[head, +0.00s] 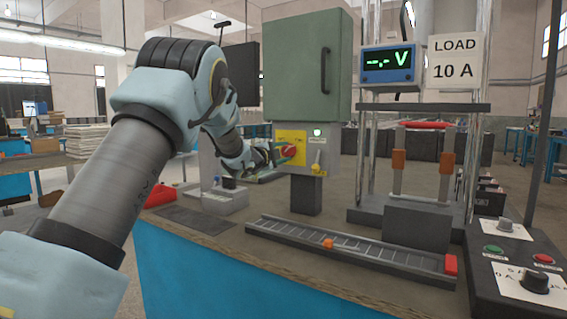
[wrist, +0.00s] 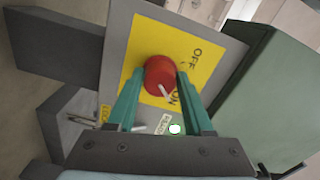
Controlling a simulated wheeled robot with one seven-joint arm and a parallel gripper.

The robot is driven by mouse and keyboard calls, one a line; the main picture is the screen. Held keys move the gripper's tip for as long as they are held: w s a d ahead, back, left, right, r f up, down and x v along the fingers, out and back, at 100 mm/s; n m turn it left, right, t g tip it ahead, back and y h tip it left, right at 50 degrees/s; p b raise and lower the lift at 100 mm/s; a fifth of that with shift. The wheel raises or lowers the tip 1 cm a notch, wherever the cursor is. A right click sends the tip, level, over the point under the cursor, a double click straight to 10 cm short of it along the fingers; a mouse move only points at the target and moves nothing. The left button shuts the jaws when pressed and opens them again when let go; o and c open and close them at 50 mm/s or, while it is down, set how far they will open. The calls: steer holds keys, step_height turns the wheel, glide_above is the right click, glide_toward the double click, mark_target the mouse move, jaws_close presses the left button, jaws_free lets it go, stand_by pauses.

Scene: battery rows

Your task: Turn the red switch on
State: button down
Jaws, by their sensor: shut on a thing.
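The red switch (head: 290,151) is a round knob on a yellow plate (head: 292,138) of a grey box below the green cabinet. In the wrist view the red switch (wrist: 158,74) sits between the green fingers of my gripper (wrist: 160,76), which are shut on its sides. Its white pointer mark aims toward the ON label (wrist: 175,97), with the OFF label (wrist: 190,57) farther around. In the head view my gripper (head: 281,153) reaches the knob from the left. A lamp (head: 317,132) beside the plate glows green.
The green cabinet (head: 305,68) stands above the switch box. A yellow lever or padlock (head: 317,168) hangs right of the plate. A grey rail (head: 345,253) with an orange block lies on the bench. A meter (head: 389,63) shows dashes and V.

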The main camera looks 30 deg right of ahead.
steer(key=shift+m+b, duration=0.3)
steer(key=shift+m, duration=0.1)
steer(key=shift+c, duration=1.5)
jaws_free()
steer(key=b+v, duration=0.1)
steer(key=v, duration=0.9)
steer(key=shift+s+a, duration=0.2)
steer(key=shift+a, duration=0.15)
